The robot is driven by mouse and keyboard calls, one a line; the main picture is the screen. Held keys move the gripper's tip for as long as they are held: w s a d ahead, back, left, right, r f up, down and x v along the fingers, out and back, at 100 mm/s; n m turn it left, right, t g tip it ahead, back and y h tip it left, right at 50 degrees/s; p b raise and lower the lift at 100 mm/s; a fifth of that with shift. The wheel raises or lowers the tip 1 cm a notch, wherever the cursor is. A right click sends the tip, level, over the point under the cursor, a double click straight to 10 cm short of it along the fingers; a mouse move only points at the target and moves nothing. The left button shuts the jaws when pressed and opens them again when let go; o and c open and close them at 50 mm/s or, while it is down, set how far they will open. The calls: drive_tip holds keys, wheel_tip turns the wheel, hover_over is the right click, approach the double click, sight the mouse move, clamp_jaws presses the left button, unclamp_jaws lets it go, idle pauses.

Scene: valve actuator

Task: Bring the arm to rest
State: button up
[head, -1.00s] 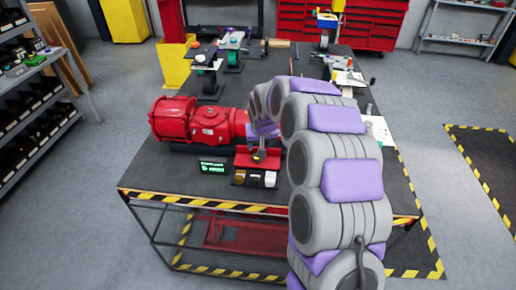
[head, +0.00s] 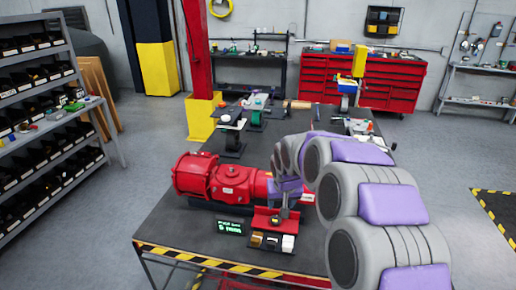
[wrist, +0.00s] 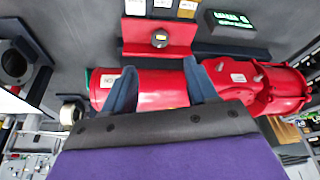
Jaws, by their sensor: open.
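The red valve actuator (head: 225,183) lies on the dark workbench, left of my arm in the head view. My grey and purple arm reaches from the lower right over the bench, its end beside the actuator's right part. My gripper (wrist: 160,85) shows two blue fingers spread apart in the wrist view. The actuator's red cylinder (wrist: 160,91) passes behind and between them; I cannot tell whether they touch it. In the head view the fingertips are hard to make out.
A red bracket (head: 275,219) and a lit green display (head: 230,226) are at the bench's front. The workbench (head: 180,225) has a striped front edge. Shelves (head: 40,110) stand left, a red tool cabinet (head: 315,75) behind. Grey floor is clear right of the bench.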

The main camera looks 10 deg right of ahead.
drive_tip(key=s+r+g, duration=0.2)
drive_tip(key=s+g, duration=0.3)
drive_tip(key=s, duration=3.9)
drive_tip(key=shift+s+r+g, duration=0.15)
drive_tip(key=shift+r+g, duration=0.15)
drive_tip(key=shift+g, duration=0.1)
